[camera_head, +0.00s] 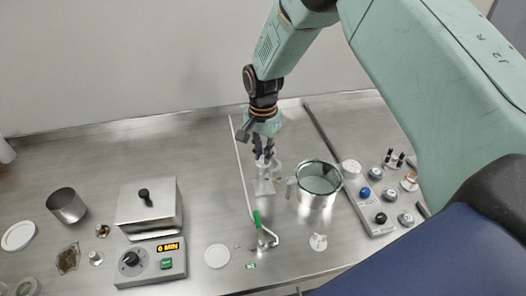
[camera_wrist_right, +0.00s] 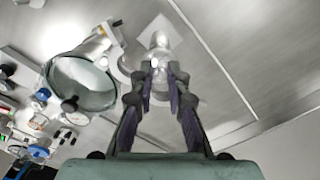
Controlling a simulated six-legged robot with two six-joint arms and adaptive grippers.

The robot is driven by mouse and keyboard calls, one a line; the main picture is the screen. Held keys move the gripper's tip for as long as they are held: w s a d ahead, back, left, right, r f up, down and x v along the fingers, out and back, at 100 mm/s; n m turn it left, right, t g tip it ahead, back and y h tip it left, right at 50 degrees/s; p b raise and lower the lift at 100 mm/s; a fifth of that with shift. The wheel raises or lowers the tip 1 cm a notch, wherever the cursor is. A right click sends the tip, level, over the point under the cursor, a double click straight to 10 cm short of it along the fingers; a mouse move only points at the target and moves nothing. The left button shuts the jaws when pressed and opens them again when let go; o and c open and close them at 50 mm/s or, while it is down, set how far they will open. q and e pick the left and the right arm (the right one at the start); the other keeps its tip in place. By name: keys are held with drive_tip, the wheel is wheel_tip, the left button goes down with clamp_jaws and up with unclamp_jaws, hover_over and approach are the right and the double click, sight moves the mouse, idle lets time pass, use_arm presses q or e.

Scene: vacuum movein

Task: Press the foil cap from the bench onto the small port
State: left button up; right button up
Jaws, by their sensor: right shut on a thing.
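My right gripper (camera_head: 265,160) is low over the middle of the bench. In the right wrist view its fingers (camera_wrist_right: 160,82) are closed on a small pale, shiny piece, largely hidden between the fingertips; I cannot tell surely that it is the foil cap. Just beyond the fingertips is a clear, glassy fitting (camera_wrist_right: 160,42) over a pale square plate (camera_wrist_right: 150,22). That plate also shows in the head view (camera_head: 264,188). The gap between the held piece and the fitting is unclear. I cannot make out the small port. My left gripper is not in view.
A steel pot (camera_head: 317,200) stands close right of the gripper. A panel of knobs (camera_head: 362,212) lies farther right. A lidded steel box (camera_head: 150,210) and a timer unit (camera_head: 150,262) stand left. The bench's back left is clear.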

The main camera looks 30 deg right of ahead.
drive_tip(key=o, duration=0.8)
drive_tip(key=shift+o, duration=0.2)
wheel_tip(320, 180, up, 12)
idle(1.0)
